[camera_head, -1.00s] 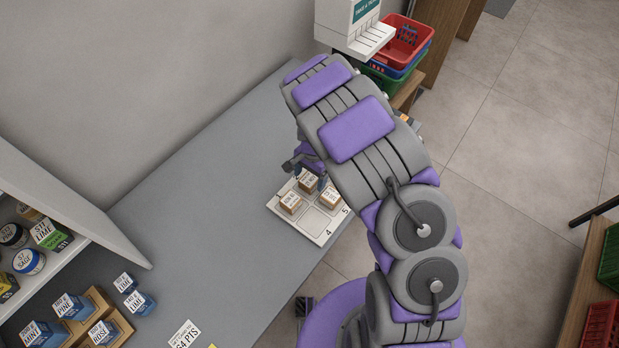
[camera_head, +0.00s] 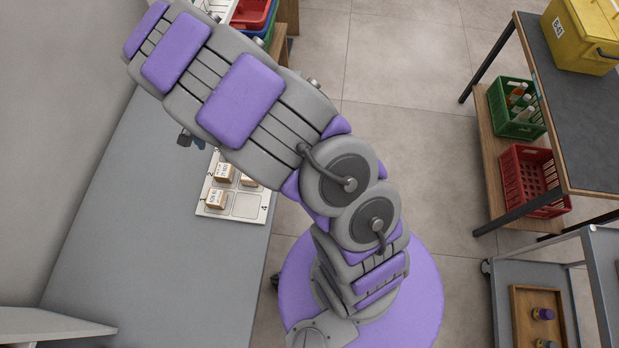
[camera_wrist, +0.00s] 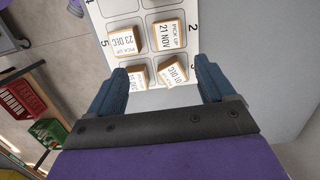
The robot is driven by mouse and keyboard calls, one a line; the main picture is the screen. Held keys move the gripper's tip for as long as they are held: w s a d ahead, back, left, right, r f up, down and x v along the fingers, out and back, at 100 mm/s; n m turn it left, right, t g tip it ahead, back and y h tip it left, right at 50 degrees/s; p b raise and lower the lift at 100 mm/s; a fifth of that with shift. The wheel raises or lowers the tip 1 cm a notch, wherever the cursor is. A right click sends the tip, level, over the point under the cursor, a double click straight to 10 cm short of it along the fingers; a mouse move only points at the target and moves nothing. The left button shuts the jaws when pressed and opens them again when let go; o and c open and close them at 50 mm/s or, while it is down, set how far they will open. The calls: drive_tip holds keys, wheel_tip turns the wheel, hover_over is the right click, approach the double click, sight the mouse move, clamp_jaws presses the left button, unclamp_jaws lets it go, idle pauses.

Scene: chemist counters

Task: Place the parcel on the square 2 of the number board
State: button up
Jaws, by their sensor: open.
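The white number board (camera_head: 247,206) lies on the grey counter; it also shows in the wrist view (camera_wrist: 150,14). Small brown parcels with white labels stand on it. The 21 NOV parcel (camera_wrist: 169,36) is beside the number 2, and the 23 DEC parcel (camera_wrist: 124,42) is beside the 5. The 01 DEC parcel (camera_wrist: 172,73) and another, partly hidden parcel (camera_wrist: 137,79) show between my fingers. I cannot tell which parcel is meant. My gripper (camera_wrist: 162,74) is open above the board, its fingers apart. The arm hides much of it in the head view.
The counter (camera_head: 150,230) left of the board is clear. At the right are a dark table with a yellow box (camera_head: 582,35), a green basket (camera_head: 516,108) and a red basket (camera_head: 532,180). A trolley with a wooden tray (camera_head: 540,300) stands lower right.

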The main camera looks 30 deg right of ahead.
drive_tip(key=s+d+r+n, duration=0.1)
drive_tip(key=s+d+r, duration=0.3)
drive_tip(key=s+r, duration=0.25)
drive_tip(key=s+d+r+n, duration=0.1)
drive_tip(key=s+d+r, duration=0.45)
drive_tip(key=r, duration=0.25)
drive_tip(key=s+d+r+n, duration=0.1)
drive_tip(key=s+r+n, duration=0.1)
drive_tip(key=s, duration=0.8)
drive_tip(key=s+d+r+n, duration=0.1)
drive_tip(key=s+r+n, duration=0.2)
drive_tip(key=s, duration=0.8)
drive_tip(key=shift+d+g+h, duration=0.25)
drive_tip(key=shift+g+h, duration=0.05)
drive_tip(key=shift+h, duration=0.1)
